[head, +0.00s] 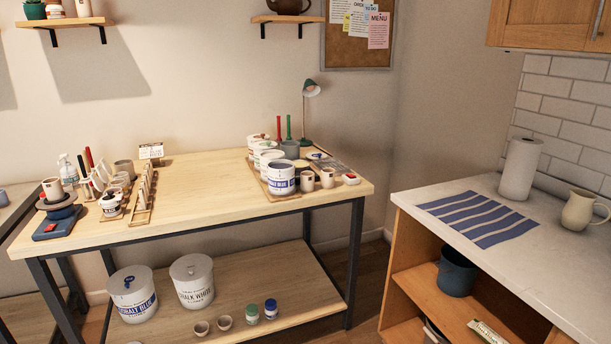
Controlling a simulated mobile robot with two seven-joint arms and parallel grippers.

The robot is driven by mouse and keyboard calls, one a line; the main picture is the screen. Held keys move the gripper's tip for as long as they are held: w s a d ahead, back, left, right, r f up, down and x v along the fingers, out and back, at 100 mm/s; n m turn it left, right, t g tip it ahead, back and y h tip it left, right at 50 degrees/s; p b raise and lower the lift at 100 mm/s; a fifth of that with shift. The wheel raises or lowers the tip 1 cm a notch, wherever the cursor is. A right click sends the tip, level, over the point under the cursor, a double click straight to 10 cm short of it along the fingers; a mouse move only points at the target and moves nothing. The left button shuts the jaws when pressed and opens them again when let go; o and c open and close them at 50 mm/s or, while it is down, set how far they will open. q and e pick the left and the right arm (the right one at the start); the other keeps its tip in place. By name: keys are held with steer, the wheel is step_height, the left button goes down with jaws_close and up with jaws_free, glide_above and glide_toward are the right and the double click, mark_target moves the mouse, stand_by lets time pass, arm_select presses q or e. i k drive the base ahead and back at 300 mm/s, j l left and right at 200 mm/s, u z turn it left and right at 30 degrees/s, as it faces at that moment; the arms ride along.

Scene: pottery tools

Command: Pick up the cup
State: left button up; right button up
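Several small cups are in the head view, and I cannot tell which one the task means. A pale cup (53,188) stands upright on a dark round wheel (60,212) with a blue base at the table's left end. Two small cups, one (307,181) beside the other (327,178), stand near the right end of the table. Neither gripper is in view.
The wooden table (205,190) has a clear middle. A rack (145,196) stands left of it. Glaze tubs (281,179) and a green lamp (308,92) crowd its right end. A counter (425,203) at right holds a striped cloth (478,218), paper roll (520,168) and jug (580,210).

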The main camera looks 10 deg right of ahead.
mark_target(327, 174)
steer(key=i+l+u, duration=0.5)
steer(key=i+l, duration=0.2)
steer(key=i, duration=0.05)
